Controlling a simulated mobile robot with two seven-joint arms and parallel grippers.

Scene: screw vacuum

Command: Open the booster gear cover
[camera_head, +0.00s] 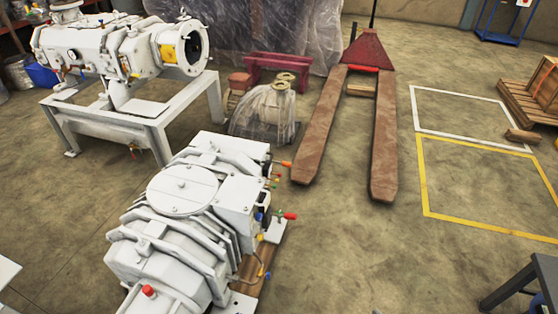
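A white machine with a ribbed housing (165,262) stands on a wooden pallet in the lower left-centre. A round bolted cover (183,190) lies flat and closed on its top. I cannot tell which part is the booster gear cover. Coloured caps and a red-handled fitting (288,215) stick out of its right side, and a red cap (148,291) sits near its front. A second white machine (120,48) with an open round flange rests on a white stand at the upper left. Neither of my grippers is in view.
A rusty red pallet jack (328,122) stands at upper centre beside a plastic-wrapped item (265,112). A dark table (535,285) is at lower right. Floor right of the machine is clear.

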